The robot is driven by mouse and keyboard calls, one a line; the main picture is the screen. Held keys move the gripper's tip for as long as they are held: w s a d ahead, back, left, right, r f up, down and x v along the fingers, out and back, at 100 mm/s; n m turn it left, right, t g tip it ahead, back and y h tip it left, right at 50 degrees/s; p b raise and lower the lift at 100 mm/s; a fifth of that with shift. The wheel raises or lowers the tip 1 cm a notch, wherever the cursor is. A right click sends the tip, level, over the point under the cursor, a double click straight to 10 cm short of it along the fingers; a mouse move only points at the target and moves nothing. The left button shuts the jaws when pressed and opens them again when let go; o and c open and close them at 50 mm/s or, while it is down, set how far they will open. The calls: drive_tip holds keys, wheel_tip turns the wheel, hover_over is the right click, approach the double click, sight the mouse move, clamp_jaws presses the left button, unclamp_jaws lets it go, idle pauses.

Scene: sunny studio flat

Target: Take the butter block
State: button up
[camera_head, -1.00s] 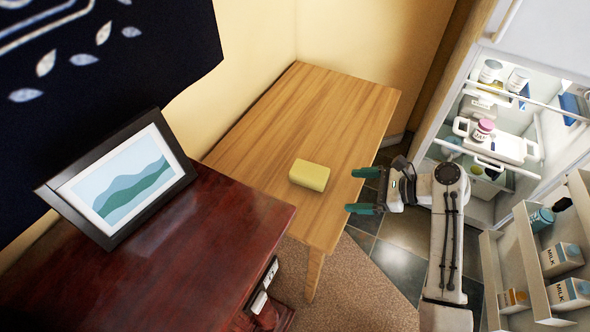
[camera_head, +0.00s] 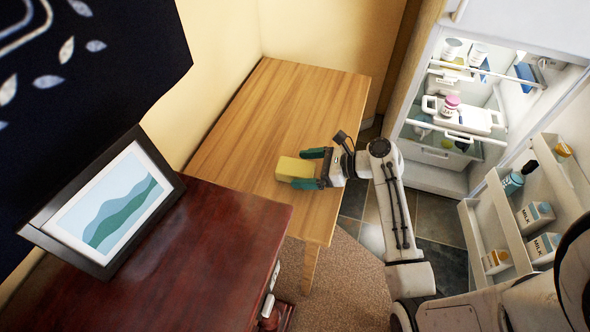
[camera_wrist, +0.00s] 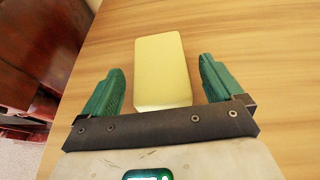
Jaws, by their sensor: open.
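The yellow butter block (camera_head: 293,168) lies on the light wooden table (camera_head: 290,105), near its front right part. My gripper (camera_head: 306,168) is open at the block's right end in the head view, its green fingers reaching along the block. In the wrist view the pale yellow block (camera_wrist: 162,72) lies between the open fingers of my gripper (camera_wrist: 160,90), its near end close to the dark palm bar. A gap shows between the block and each finger, wider on the left near the palm.
A dark red wooden cabinet (camera_head: 190,255) with a framed picture (camera_head: 115,205) stands at the front left. An open fridge (camera_head: 440,130) with a shelved door (camera_head: 530,215) holding milk cartons is at the right. The table's far part is bare.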

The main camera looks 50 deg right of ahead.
sight(303, 168)
drive_tip(key=x, duration=0.3)
drive_tip(key=shift+w, duration=0.1)
drive_tip(key=c, duration=1.2)
